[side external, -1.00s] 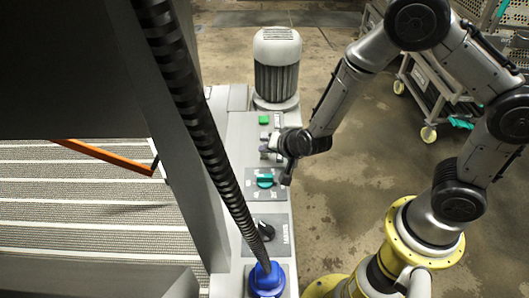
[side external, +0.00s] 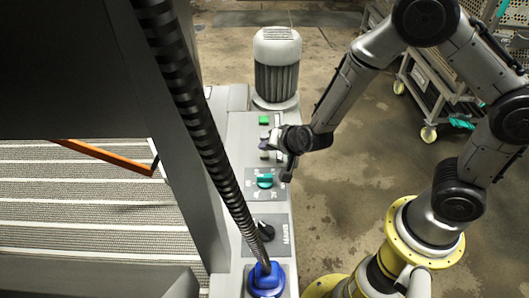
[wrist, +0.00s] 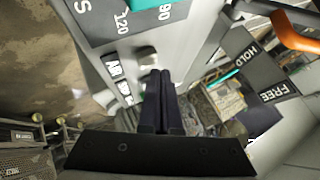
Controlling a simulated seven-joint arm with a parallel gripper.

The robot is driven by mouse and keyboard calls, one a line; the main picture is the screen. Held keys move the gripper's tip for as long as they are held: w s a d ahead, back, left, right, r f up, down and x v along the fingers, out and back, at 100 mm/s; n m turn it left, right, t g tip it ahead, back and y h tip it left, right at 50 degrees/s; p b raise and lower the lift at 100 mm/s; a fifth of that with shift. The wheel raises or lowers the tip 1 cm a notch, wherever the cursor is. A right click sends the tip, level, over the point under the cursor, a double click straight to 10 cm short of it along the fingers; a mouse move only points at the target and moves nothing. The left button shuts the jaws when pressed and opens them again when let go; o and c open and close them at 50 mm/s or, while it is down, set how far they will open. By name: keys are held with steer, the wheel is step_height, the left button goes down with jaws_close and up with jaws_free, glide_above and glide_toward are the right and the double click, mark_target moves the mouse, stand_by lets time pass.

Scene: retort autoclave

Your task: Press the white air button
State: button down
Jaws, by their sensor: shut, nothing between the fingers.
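In the side view my gripper (side external: 264,143) is over the panel, between the green button (side external: 264,120) and a small pale button (side external: 264,155).
A teal knob (side external: 265,181), a black knob (side external: 265,231) and a blue-based lever (side external: 266,280) stand along the panel (side external: 240,130). A grey motor (side external: 277,65) is behind. A dark ribbed pole (side external: 205,130) runs along the left. HOLD and FREE labels (wrist: 258,70) show in the wrist view.

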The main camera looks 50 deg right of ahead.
mark_target(267, 156)
steer(key=shift+r, duration=0.3)
steer(key=shift+r, duration=2.45)
